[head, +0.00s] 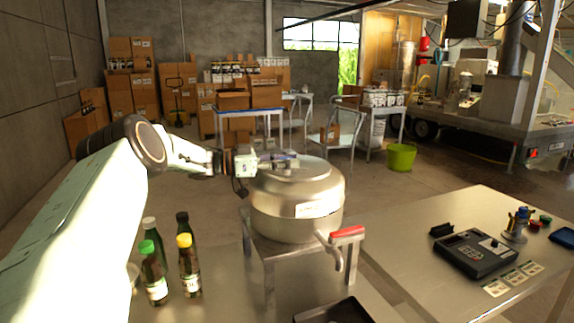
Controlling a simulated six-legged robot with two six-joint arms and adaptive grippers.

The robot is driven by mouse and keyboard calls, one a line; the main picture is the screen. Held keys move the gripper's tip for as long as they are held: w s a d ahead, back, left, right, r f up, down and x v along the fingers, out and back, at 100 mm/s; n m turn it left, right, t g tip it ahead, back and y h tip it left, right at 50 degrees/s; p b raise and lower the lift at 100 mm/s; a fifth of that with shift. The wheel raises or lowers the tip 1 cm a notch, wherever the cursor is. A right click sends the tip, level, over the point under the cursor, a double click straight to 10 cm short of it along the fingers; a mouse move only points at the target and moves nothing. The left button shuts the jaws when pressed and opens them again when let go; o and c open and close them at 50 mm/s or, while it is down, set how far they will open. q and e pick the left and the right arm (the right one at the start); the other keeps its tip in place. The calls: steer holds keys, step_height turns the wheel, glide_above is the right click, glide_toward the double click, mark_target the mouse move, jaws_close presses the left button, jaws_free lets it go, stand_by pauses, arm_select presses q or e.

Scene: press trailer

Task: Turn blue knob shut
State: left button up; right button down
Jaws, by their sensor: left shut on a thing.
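A steel tank (297,207) with a domed lid and a white label stands on a low metal stand in the middle of the head view. My left arm comes in from the left, and its gripper (288,160) is at the top of the tank's lid. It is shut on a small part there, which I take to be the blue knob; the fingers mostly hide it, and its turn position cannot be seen. A tap with a red lever (347,232) sticks out at the tank's lower front right. My right gripper is not in view.
Several dark bottles (189,268) with green, yellow, white and black caps stand left of the tank. A steel table (420,218) at right holds a black device (472,254) and small items. A green bucket (400,158) stands on the floor behind.

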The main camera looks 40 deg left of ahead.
arm_select(q)
steer(key=shift+r+m+g+h, duration=0.25)
steer(key=shift+m+g+h, duration=0.05)
stand_by(0.5)
steer(key=o, duration=1.2)
steer(key=shift+s, duration=0.1)
steer(key=shift+f, duration=0.1)
steer(key=v, duration=1.2)
steer(key=shift+c, duration=0.2)
